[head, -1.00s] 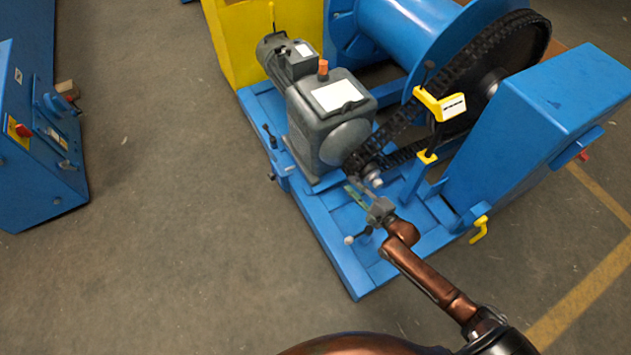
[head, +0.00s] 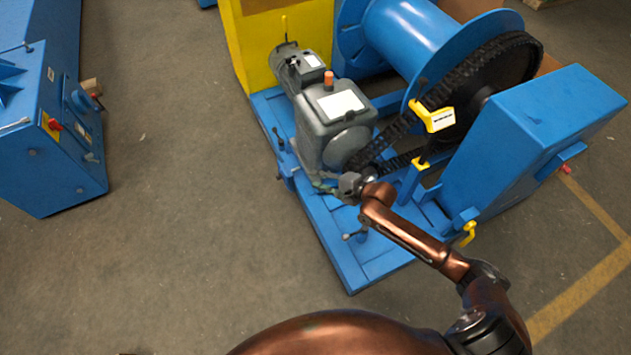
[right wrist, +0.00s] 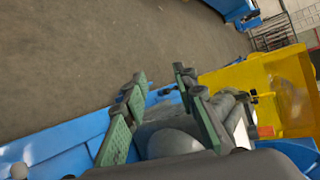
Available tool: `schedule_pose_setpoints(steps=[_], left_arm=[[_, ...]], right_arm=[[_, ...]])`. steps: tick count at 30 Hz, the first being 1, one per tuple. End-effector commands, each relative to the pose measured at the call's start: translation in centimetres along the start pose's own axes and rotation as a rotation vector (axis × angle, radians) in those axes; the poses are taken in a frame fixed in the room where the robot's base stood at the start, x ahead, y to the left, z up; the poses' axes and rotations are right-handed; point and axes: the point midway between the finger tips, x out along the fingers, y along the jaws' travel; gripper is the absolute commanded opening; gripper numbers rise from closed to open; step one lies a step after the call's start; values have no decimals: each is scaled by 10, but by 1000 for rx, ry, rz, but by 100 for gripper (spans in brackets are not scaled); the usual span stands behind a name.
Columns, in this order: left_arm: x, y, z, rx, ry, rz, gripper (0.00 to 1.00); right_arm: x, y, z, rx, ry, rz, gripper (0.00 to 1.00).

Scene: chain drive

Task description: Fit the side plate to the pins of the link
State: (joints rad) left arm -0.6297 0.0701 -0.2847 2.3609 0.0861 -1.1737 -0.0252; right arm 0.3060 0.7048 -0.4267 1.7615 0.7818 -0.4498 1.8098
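The black chain (head: 445,92) runs from the large dark sprocket wheel (head: 490,95) down to the small shaft by the grey gearbox (head: 335,120). My right gripper (head: 324,183) is low in front of the gearbox, near the chain's lower end. In the right wrist view its two green-padded fingers (right wrist: 160,95) stand apart with the gearbox behind them, and I see nothing held between them. I cannot make out the side plate or the link's pins; the gripper and wrist hide part of that area. My left gripper is out of view.
A blue base frame (head: 345,265) carries the drive, with a small lever (head: 355,236) on its front. A blue guard box (head: 535,140) stands at right and a yellow panel (head: 285,40) behind. Another blue machine (head: 50,130) stands at left. The floor between is clear.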

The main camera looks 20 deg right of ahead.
Motion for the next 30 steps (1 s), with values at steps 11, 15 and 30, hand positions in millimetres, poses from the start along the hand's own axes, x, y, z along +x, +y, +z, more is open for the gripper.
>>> schedule_pose_setpoints(steps=[11, 15, 30], left_arm=[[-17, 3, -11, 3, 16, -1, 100], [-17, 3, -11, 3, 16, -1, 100], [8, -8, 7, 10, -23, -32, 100]], right_arm=[[-6, -12, 30, -39, -40, 102, 26], [-6, -11, 31, -40, -41, 106, 26], [-44, 24, -32, -260, 122, 145, 1]])
